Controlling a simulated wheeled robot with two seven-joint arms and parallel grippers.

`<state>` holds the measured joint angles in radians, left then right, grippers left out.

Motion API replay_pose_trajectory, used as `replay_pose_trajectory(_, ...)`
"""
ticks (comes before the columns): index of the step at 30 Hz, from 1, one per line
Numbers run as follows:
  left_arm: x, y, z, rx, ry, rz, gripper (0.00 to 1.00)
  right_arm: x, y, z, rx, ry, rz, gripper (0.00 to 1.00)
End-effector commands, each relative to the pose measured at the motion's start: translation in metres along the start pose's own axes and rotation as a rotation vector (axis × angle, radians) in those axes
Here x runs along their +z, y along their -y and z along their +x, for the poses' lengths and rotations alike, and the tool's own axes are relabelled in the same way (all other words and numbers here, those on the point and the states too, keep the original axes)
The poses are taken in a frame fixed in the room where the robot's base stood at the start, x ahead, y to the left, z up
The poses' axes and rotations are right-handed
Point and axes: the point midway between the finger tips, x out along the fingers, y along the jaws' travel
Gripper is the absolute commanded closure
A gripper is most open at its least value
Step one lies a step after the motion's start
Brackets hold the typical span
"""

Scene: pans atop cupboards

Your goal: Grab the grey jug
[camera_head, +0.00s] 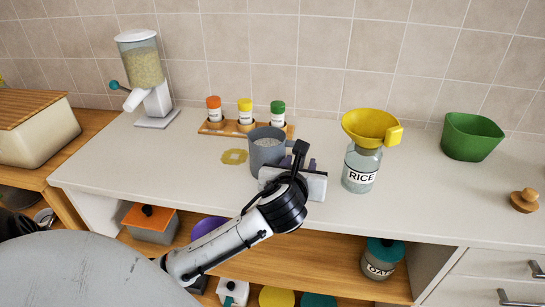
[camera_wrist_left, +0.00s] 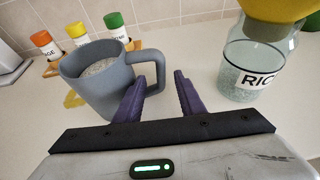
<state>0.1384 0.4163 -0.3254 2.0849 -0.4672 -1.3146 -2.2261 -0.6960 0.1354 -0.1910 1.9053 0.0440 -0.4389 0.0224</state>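The grey jug (camera_head: 264,155) stands upright on the white counter, filled with pale grains. In the left wrist view the jug (camera_wrist_left: 88,92) is at left, its handle (camera_wrist_left: 159,72) pointing right. My left gripper (camera_head: 300,163) is just right of the jug in the head view. In the left wrist view its two purple fingers (camera_wrist_left: 160,80) are apart. The handle's outer bar shows between the fingertips, with the left fingertip at the handle's opening. Whether a finger touches the handle I cannot tell. My right gripper is in neither view.
A rice jar (camera_head: 360,168) with a yellow funnel (camera_head: 370,127) stands close right of my gripper. A spice rack (camera_head: 232,129) is behind the jug. A grain dispenser (camera_head: 142,75) stands at left, a green container (camera_head: 470,137) at right. A yellow patch (camera_head: 234,156) lies left of the jug.

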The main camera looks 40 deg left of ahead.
Motion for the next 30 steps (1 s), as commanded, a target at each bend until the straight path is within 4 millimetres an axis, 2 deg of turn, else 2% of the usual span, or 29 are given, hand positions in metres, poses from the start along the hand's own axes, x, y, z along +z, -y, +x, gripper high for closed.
replay_pose_trajectory(3,-0.001,0.0,0.019,0.0,-0.001,0.0,0.64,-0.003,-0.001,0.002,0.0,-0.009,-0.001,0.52)
replay_pose_trajectory(6,0.0,0.0,0.027,-0.001,-0.001,0.0,0.64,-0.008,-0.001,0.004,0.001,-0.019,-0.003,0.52)
replay_pose_trajectory(14,0.0,0.0,0.03,-0.001,-0.001,0.001,0.64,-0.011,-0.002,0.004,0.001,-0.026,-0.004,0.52)
replay_pose_trajectory(20,0.0,0.0,0.03,-0.001,-0.001,0.001,0.98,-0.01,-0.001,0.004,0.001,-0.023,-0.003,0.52)
replay_pose_trajectory(30,-0.001,0.0,0.03,-0.002,-0.004,-0.001,1.0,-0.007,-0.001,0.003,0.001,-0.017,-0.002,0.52)
